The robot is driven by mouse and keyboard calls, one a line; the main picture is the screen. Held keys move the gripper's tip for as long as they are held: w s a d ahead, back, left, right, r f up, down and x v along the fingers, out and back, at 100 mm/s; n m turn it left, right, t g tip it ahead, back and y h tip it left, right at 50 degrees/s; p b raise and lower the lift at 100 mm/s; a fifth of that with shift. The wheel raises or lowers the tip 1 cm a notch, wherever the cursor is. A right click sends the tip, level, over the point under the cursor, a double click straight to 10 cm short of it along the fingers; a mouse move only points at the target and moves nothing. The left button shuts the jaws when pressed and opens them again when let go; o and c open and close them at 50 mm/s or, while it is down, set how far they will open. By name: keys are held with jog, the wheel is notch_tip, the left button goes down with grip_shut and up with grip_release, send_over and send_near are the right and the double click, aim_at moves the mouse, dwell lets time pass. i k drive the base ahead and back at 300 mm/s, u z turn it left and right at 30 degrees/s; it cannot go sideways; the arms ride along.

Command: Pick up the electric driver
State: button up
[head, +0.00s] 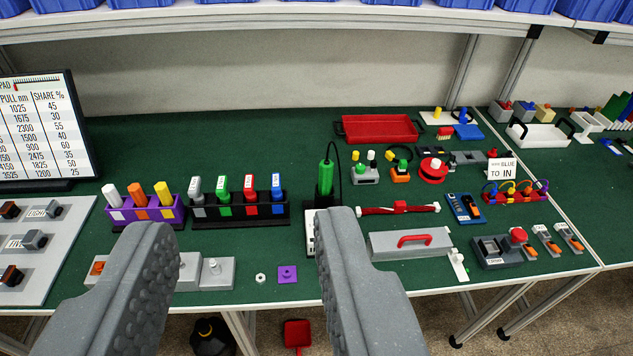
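The electric driver (326,176) looks to be the green upright tool in a dark holder, mid-bench, with a thin black cable looping on its right. A white block with dark marks, like a socket strip (311,240), is in front of it, partly hidden by my right finger. My gripper (243,225) is open, its two grey fingers wide apart in the foreground. Nothing is between the fingertips. The driver stands beyond the right fingertip, apart from it.
A black rack (240,219) of coloured-top tools and a purple rack (145,218) stand left of the driver. A red tray (378,128) lies behind right. A grey box with a red handle (410,243) is at front right. Shelves with blue bins (395,18) hang above.

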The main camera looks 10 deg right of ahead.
aim_at(326, 167)
jog(key=i, duration=1.65)
jog(key=z, duration=0.05)
